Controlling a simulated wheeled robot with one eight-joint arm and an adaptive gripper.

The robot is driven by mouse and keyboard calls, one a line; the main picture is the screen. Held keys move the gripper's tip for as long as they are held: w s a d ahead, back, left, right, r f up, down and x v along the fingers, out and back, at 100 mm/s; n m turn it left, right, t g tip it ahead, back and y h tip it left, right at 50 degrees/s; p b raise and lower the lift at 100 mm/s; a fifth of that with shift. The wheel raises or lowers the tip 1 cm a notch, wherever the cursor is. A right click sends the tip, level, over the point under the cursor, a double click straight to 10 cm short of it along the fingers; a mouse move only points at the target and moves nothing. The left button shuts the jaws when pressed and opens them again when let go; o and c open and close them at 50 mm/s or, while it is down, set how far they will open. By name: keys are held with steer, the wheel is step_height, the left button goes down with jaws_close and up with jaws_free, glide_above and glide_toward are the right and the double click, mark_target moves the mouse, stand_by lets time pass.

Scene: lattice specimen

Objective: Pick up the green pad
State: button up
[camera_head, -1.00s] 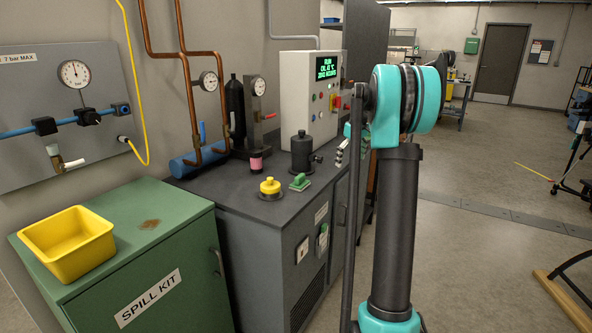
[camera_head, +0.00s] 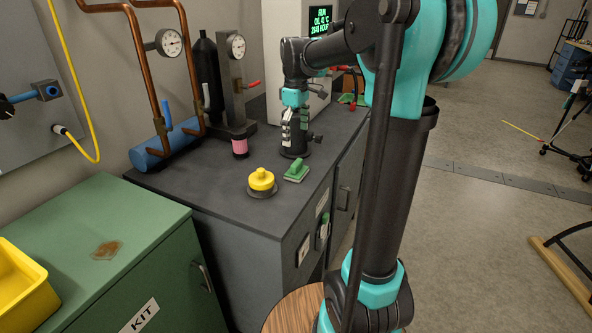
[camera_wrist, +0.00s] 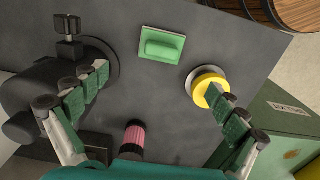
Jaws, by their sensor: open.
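The green pad (camera_head: 297,172) is a small green block with a raised grip, lying flat on the dark bench top near its front edge. In the wrist view the pad (camera_wrist: 161,47) is at the upper middle, fully visible, ahead of and between the fingers. My gripper (camera_head: 297,117) hangs over the bench behind the pad, beside or above the black cylinder. In the wrist view its two padded fingers (camera_wrist: 155,97) are spread wide with nothing between them. The pad is apart from both fingers.
A yellow knob (camera_head: 261,180) stands left of the pad; in the wrist view the right finger overlaps it. A black cylinder (camera_head: 293,145) with a side knob stands behind the pad. Bare bench top surrounds the pad.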

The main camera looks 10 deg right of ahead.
mark_target(296, 162)
step_height(296, 162, down, 12)
steer(key=shift+s, duration=0.1)
steer(key=c, duration=1.3)
step_height(296, 162, up, 20)
stand_by(0.5)
